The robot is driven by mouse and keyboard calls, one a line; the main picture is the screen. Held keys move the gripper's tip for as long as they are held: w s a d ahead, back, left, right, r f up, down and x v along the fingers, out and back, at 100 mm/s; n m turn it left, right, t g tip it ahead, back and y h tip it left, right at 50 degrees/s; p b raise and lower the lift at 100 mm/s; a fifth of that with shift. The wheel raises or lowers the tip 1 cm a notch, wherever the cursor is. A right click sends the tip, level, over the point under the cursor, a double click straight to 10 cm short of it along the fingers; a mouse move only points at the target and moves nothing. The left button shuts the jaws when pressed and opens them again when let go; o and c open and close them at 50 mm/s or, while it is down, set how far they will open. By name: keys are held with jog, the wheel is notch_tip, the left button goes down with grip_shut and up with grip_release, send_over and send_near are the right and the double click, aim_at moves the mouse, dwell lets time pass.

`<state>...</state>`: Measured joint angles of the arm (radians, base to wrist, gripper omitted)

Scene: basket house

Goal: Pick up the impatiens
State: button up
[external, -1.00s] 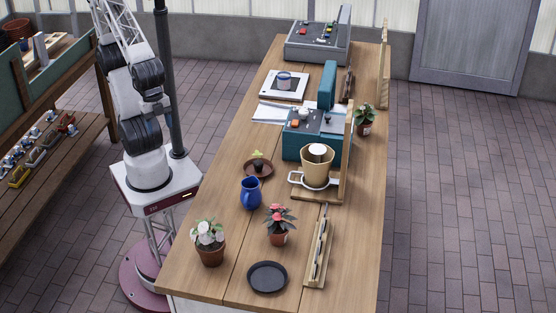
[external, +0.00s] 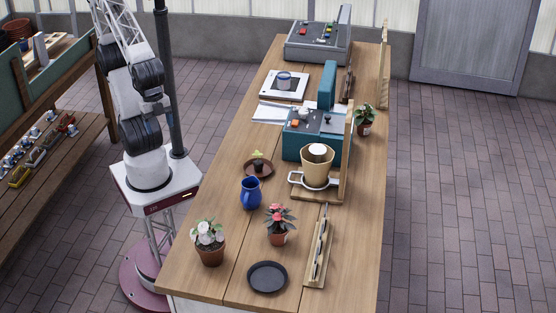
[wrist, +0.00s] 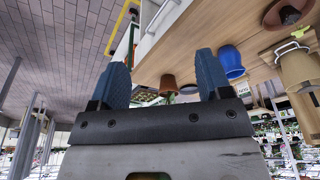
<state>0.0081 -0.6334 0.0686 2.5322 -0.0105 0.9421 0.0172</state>
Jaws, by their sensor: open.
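Two flowering plants in terracotta pots stand at the near end of the wooden table. One has coral-pink blooms over dark leaves (external: 278,222); the other, to its left, has white and pale green tops (external: 208,240). The pink-bloomed one looks most like the impatiens, though no label is readable. My gripper (wrist: 162,64) is open and empty, its two blue fingers well apart. A brown pot (wrist: 168,83) shows beyond and between the fingers in the wrist view, its plant mostly hidden. My gripper is outside the external view.
A blue jug (external: 251,193) stands behind the plants, and a black saucer (external: 267,277) lies in front. A wooden tool rack (external: 319,252) is to the right. A tan pot (external: 317,163), a seedling (external: 258,162) and another plant (external: 365,119) stand farther back.

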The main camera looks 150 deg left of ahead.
jog(key=o, duration=0.5)
jog(key=w+a+f+m+y, duration=0.2)
jog(key=w+m, duration=0.5)
jog(key=w, duration=0.7)
jog(key=w+a+f+m+t+y, duration=0.1)
jog(key=w+a+m+y, duration=0.3)
jog(key=w+m, duration=0.4)
jog(key=w+a+f+m+t+y, duration=0.1)
jog(key=w+a+m+y, duration=0.3)
jog(key=w, duration=1.8)
jog(key=shift+w+a+f+m+y, duration=0.1)
jog(key=shift+f+m+y, duration=0.15)
jog(key=shift+m, duration=0.3)
jog(key=shift+w+d+f+m+y, duration=0.1)
jog(key=shift+f+m+y, duration=0.15)
jog(key=shift+m, duration=0.35)
jog(key=shift+w+a+f+m+y, duration=0.1)
jog(key=shift+f+m+y, duration=0.15)
jog(key=shift+m, duration=0.3)
jog(key=shift+s, duration=0.1)
